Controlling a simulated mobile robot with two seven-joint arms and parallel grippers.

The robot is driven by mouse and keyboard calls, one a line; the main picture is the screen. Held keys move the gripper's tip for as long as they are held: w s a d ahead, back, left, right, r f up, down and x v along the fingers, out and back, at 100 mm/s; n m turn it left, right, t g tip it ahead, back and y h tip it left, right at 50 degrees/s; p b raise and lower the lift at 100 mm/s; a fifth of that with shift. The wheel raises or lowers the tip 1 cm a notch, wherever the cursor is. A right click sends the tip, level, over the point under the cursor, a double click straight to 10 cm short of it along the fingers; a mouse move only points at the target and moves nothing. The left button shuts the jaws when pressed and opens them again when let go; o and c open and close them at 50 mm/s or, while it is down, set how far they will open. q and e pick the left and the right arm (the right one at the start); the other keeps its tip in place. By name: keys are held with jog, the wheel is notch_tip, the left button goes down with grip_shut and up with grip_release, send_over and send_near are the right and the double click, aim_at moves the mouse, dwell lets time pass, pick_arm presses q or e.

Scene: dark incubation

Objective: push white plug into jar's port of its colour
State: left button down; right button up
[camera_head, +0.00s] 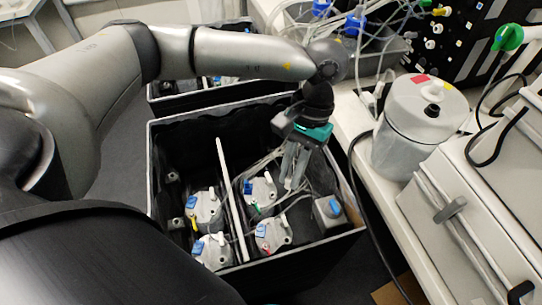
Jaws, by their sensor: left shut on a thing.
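My left gripper (290,183) reaches down into the black crate (157,190). Its fingers are shut on a small pale thing, apparently the white plug, largely hidden at the fingertips. Several grey-white jars with blue parts stand in the crate. The back right jar (262,193) is just left of the fingertips; the front right jar (272,235) is below them in the picture. The back left jar (205,210) and front left jar (212,252) stand left of a white divider (231,200). The jars' port colours are too small to tell surely. My right gripper is not in view.
Thin clear tubes (262,163) loop around the gripper and jars. A small grey block with a blue top (329,211) is at the crate's right. A white bench with a large lidded canister (407,140) is beyond the right wall. Another black crate (170,105) is behind.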

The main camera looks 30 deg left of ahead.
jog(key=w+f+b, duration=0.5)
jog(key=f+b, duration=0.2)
jog(key=b, duration=0.1)
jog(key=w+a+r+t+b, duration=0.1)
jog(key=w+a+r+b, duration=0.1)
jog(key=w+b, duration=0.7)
pick_arm(q)
jog(key=shift+m+y, duration=0.4)
jog(key=shift+m, duration=0.5)
jog(key=w+a+f+b, duration=0.1)
jog(key=w+a+f, duration=0.1)
jog(key=f, duration=0.6)
jog(key=w+a+f+b, duration=0.1)
jog(key=w+a+f, duration=0.2)
jog(key=f, duration=0.4)
jog(key=w+a+f+b, duration=0.1)
jog(key=w+a+f, duration=0.2)
jog(key=f, duration=0.5)
jog(key=shift+w+a+f, duration=0.1)
jog(key=shift+a+f, duration=0.25)
jog(key=shift+a, duration=0.05)
jog(key=shift+r, duration=0.1)
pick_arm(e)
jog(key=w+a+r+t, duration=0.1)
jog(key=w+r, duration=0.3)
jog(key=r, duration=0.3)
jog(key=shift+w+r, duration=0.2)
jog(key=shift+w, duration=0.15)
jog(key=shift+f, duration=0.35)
